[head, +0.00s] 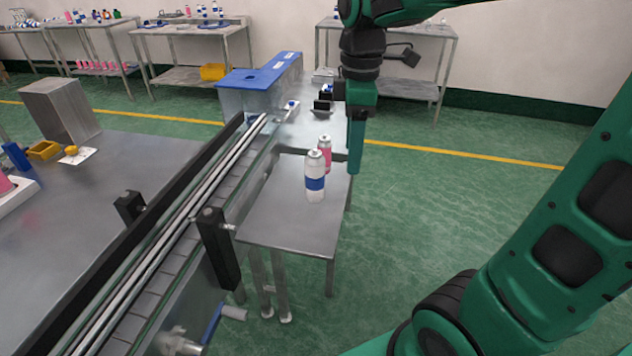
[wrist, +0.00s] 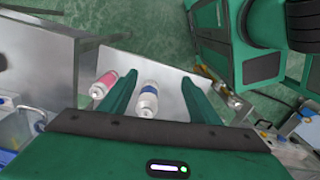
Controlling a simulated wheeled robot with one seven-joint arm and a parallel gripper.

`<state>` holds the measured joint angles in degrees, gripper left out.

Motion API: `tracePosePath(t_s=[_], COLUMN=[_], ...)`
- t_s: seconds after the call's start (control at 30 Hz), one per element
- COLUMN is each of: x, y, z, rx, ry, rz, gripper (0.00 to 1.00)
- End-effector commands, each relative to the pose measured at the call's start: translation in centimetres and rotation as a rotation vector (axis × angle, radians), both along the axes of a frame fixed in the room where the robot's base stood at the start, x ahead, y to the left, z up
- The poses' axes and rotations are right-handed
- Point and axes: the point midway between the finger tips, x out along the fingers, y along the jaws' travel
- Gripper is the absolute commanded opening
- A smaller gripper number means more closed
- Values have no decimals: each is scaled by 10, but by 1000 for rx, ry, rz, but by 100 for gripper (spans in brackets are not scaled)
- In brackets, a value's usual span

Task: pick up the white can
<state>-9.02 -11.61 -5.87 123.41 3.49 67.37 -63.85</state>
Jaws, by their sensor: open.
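The white can (head: 315,183), with a blue band, stands upright near the right edge of a small metal table (head: 290,225). A pink can (head: 325,150) with a white top stands just behind it. My gripper (head: 356,165) points down, to the right of both cans in the head view. In the wrist view its two green fingers (wrist: 161,88) are spread, and the white can (wrist: 149,97) shows in the gap between them. The pink can (wrist: 103,84) lies outside the left finger there. Nothing is held, and I see no clear contact with either can.
A conveyor (head: 170,245) with rails runs along the table's left side. A machine with a blue lid (head: 262,75) stands at its far end. A large metal bench (head: 80,225) is at left. Green floor to the right of the small table is clear.

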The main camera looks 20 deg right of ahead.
Motion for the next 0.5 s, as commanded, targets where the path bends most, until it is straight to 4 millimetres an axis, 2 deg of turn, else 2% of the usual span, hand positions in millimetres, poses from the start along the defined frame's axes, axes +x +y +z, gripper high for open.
tracePosePath(t_s=[0.03, 0.2, 0.37, 0.5], x=[12, 37, 45, 45], y=[16, 55, 70, 71], z=[4, 13, 14, -3], rx=[-1, 2, 2, 3], ry=[1, 1, 2, 4], rz=[123, 443, 570, 586], gripper=[56, 56, 56, 56])
